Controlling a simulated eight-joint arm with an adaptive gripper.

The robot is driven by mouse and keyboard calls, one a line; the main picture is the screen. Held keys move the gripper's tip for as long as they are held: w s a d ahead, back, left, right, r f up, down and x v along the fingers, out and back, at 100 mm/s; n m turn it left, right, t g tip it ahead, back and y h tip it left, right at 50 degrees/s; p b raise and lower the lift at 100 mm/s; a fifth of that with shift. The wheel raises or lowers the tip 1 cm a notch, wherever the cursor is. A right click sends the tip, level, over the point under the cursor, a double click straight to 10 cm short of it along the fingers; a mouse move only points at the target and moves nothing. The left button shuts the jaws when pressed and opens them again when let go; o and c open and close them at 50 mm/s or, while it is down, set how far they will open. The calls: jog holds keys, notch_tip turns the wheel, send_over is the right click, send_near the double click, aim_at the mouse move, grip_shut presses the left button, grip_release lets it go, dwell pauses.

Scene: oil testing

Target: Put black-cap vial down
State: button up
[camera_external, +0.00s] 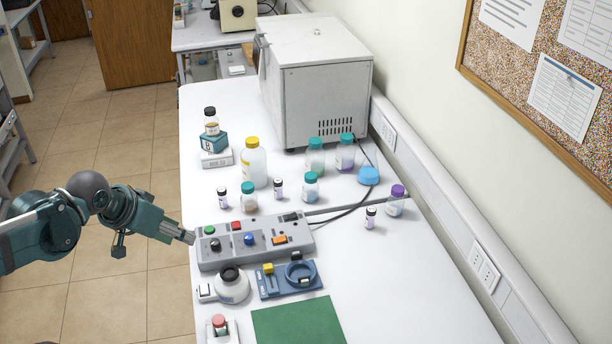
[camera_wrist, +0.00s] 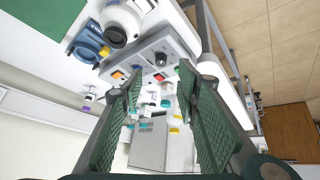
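A black-cap vial (camera_external: 211,127) with a white label stands upright on a teal box (camera_external: 214,143), which rests on a white block at the far left of the bench. Smaller vials with dark caps stand upright on the bench: one left (camera_external: 223,199), one in the middle (camera_external: 278,189) and one at the right (camera_external: 371,219). I cannot tell which of these the task means. My gripper (camera_external: 189,238) is at the bench's left edge, beside the grey control panel (camera_external: 262,258). In the wrist view my gripper (camera_wrist: 160,84) has its green fingers apart, with nothing held between them.
Bottles with teal, yellow and purple caps stand mid-bench, including a large yellow-cap bottle (camera_external: 253,165). A white oven-like box (camera_external: 326,95) stands behind. A green mat (camera_external: 298,322) is bare.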

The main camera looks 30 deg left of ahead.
jog(key=shift+s+r+m, duration=0.1)
jog(key=shift+s+m, duration=0.4)
jog(key=shift+m, duration=0.1)
dwell(1.0)
